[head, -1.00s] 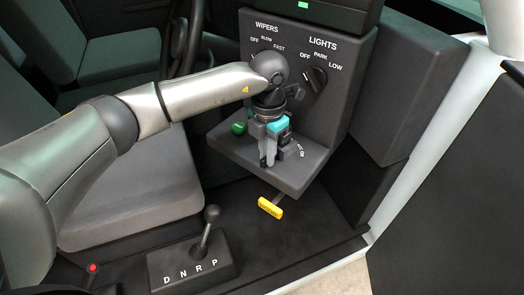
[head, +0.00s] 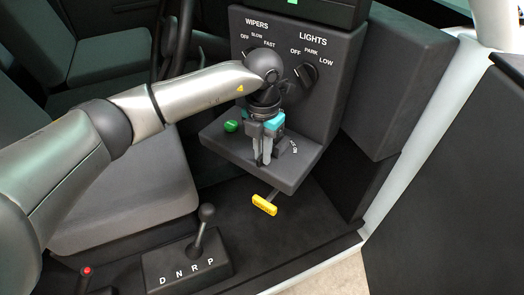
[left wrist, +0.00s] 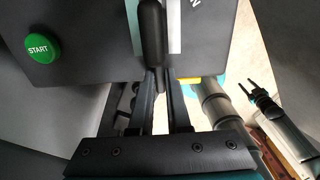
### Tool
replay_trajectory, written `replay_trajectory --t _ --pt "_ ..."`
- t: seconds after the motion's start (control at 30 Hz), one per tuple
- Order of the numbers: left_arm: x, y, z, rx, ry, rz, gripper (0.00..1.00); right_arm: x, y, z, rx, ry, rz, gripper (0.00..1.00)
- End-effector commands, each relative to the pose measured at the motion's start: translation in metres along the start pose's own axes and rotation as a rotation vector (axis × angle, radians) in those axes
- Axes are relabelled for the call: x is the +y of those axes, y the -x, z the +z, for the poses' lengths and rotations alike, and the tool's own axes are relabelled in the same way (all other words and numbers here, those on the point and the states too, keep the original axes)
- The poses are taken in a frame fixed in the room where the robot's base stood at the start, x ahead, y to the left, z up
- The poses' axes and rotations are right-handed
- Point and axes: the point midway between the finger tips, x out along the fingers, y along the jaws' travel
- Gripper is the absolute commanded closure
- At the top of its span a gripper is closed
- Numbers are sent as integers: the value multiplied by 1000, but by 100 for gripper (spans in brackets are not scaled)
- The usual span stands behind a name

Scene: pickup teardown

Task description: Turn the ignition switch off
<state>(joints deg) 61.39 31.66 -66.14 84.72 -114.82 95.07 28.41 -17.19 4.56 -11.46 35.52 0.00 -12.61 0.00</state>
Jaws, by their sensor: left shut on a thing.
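The ignition switch has a dark elongated handle, seen in the left wrist view (left wrist: 152,35) over a pale plate with part of a letter label. In the head view it is mostly hidden behind my left gripper (head: 263,160), on the dark ledge (head: 225,146) beside the "ON" lettering. My left gripper points down at the ledge. Its fingers also show in the left wrist view (left wrist: 160,80), close together on the handle's near end. My right gripper (left wrist: 246,84) shows small at the right of the left wrist view, fingers apart and empty.
A green START button (head: 231,126) sits left of my left gripper. The wiper and lights panel with its lights knob (head: 306,75) rises behind. A yellow pull handle (head: 264,205) hangs below the ledge. A gear lever (head: 206,213) stands on the floor in front.

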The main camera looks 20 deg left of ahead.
Motion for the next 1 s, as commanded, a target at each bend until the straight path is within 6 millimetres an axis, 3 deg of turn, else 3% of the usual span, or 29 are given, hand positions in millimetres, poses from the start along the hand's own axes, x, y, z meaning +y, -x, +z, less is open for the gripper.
replay_trajectory --t 0.03,0.07,0.33,0.67,0.77,1.0 --pt "0 2 1 -5 2 -2 100 0 0 0 0 0 0 50" --pt "0 2 1 -5 2 -2 84 0 0 0 0 0 0 50" --pt "0 1 1 -2 0 -2 55 0 0 0 0 0 0 50" --pt "0 6 1 -3 0 -2 55 0 0 0 0 0 0 50" --pt "0 19 1 -5 0 -1 55 0 -1 0 0 0 0 50" --pt "0 74 2 -8 0 0 55 0 -4 0 0 0 0 50"
